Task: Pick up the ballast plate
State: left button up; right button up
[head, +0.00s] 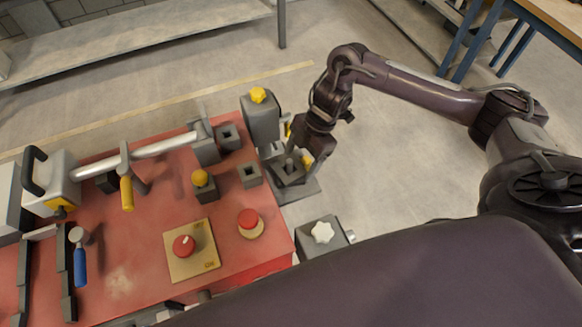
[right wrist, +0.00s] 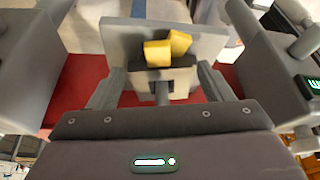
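A grey square plate with a short upright post (head: 290,168), likely the ballast plate, sits on a grey ledge at the right end of the red table. My right gripper (head: 303,146) is close above and beside it, partly hiding it. In the right wrist view, the two fingers of my right gripper (right wrist: 160,85) are spread, with a grey block and its post (right wrist: 161,88) between them. I see narrow gaps at both sides of the block. Yellow knob-like pieces (right wrist: 167,50) show just beyond it. My left gripper is out of view.
A grey post with a yellow knob (head: 258,96) stands at the table's corner, close to my right gripper. Grey square sockets (head: 249,174), a red button (head: 250,219) and a silver tube (head: 160,147) are on the red table (head: 150,220).

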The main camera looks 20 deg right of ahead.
aim_at(301, 163)
jog(key=c, duration=0.7)
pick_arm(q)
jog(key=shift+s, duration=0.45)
pick_arm(e)
jog(key=shift+r, duration=0.1)
